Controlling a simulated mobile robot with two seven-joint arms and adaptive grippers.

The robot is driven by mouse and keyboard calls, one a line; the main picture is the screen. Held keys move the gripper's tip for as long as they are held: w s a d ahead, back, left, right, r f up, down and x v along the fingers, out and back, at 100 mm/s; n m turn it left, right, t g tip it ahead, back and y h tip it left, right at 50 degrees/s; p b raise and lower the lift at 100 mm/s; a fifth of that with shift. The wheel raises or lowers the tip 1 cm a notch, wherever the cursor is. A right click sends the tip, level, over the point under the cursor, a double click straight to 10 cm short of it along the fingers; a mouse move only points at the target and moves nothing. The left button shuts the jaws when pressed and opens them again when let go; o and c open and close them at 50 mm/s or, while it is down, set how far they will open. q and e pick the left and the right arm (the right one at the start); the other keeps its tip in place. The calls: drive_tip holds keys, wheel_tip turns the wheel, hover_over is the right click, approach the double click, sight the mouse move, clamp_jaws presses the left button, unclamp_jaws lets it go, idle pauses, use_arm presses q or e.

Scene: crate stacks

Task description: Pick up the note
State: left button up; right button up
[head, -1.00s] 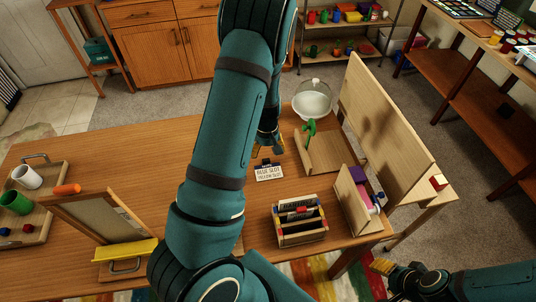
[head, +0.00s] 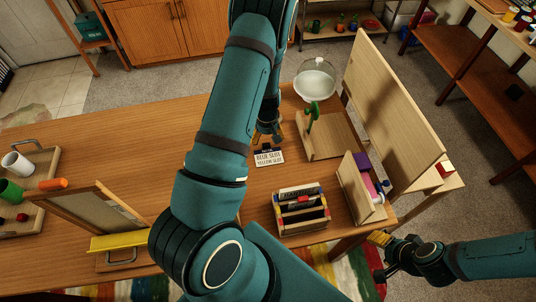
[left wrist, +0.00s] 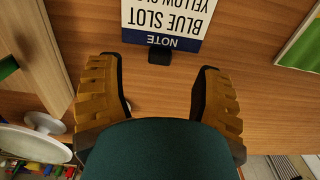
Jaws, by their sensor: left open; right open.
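The note (head: 269,158) is a small white card with a dark blue header, near the middle of the table. In the left wrist view the note (left wrist: 168,18) appears upside down; "NOTE", "BLUE SLOT" and part of "YELLOW SLOT" are readable. A small black block (left wrist: 159,55) touches its header edge. My left gripper (head: 269,136) is just behind the note, partly hidden by my arm. In the wrist view its yellow fingers (left wrist: 159,76) are apart, on either side of the black block, with nothing between them. My right gripper (head: 380,257) is open and empty beyond the table's front right edge.
A wooden holder with coloured slots (head: 301,212) stands in front right of the note. A wooden tray with a green item (head: 335,140), a glass dome (head: 316,80) and a tall panel (head: 392,110) stand to the right. A framed board (head: 100,215) stands left. The tabletop left of the note is clear.

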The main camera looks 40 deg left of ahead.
sight(266, 145)
use_arm(q)
drive_tip(key=shift+a+f, duration=0.2)
drive_tip(key=shift+f, duration=2.5)
drive_tip(key=c, duration=1.1)
